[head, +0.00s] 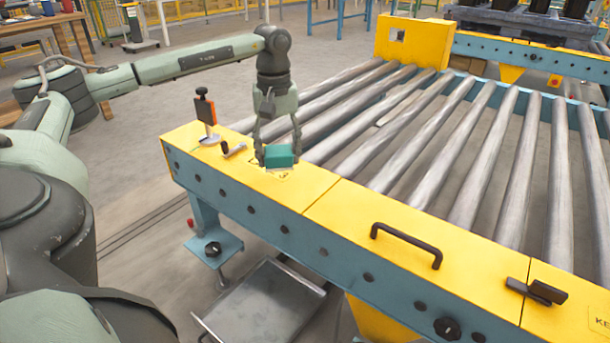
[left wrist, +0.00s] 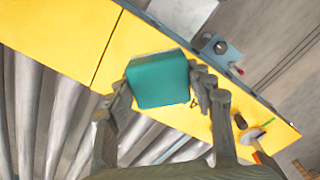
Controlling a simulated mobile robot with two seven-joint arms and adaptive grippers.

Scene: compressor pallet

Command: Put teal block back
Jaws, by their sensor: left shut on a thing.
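The teal block (head: 279,156) is between the fingers of my left gripper (head: 278,150), at the yellow top of the conveyor's side rail (head: 310,188). In the left wrist view the teal block (left wrist: 158,80) sits between the two fingertips of the left gripper (left wrist: 160,88), which is shut on it. The yellow rail (left wrist: 70,35) lies behind it in that view. I cannot tell whether the block touches the rail or is held just above it. My right gripper is not in view.
An orange and black upright device (head: 207,110) and a small dark clamp-like part (head: 233,148) stand on the rail left of the block. Metal rollers (head: 400,130) lie behind. A black handle (head: 407,243) rises further right. A grey tray (head: 262,303) is below the rail.

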